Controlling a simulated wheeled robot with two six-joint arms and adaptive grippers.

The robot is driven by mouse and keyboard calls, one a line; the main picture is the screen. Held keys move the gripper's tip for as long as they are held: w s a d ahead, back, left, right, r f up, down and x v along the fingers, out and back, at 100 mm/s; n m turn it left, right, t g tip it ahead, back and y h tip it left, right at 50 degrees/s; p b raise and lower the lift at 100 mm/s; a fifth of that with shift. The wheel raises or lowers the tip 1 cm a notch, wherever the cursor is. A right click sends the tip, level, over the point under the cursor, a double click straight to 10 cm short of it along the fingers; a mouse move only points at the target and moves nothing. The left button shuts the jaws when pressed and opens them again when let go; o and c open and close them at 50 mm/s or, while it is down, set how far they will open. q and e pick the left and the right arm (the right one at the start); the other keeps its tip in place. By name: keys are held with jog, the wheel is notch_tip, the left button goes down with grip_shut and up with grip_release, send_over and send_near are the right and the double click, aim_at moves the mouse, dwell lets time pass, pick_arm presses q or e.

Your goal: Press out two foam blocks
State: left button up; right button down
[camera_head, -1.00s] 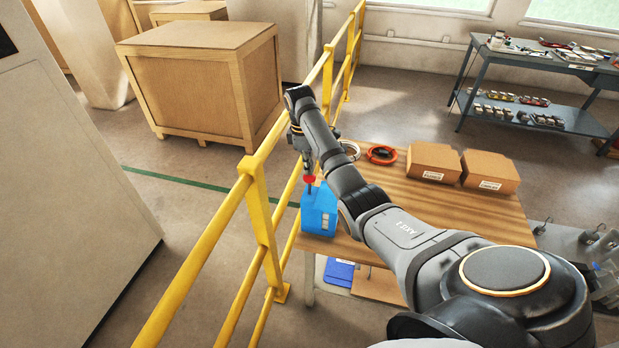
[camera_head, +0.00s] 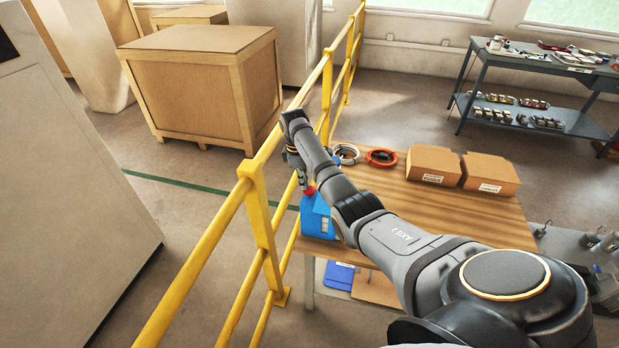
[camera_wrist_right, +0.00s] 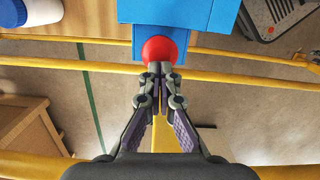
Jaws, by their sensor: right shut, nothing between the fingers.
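A blue dispenser box (camera_head: 316,220) stands on the near left corner of the wooden table. It has a red ball knob (camera_head: 309,191) on it, partly hidden by my right gripper (camera_head: 304,183). In the right wrist view the blue body (camera_wrist_right: 180,12) is at the top, with the red ball (camera_wrist_right: 160,50) just below it. My right gripper (camera_wrist_right: 159,72) is shut and empty. Its fingertips are at the red ball and appear to touch it. I cannot make out a loose foam block. My left gripper is not in view.
A yellow railing (camera_head: 257,210) runs close along the table's left side. The table's middle (camera_head: 430,205) is clear.

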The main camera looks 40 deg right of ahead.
jog(key=shift+w+a+r, duration=0.15)
jog(key=shift+w+a, duration=0.4)
jog(key=shift+r, duration=0.1)
notch_tip(320, 180, up, 7)
jog(key=shift+w+a+r, duration=0.15)
jog(key=shift+w+a, duration=0.15)
dwell(1.1)
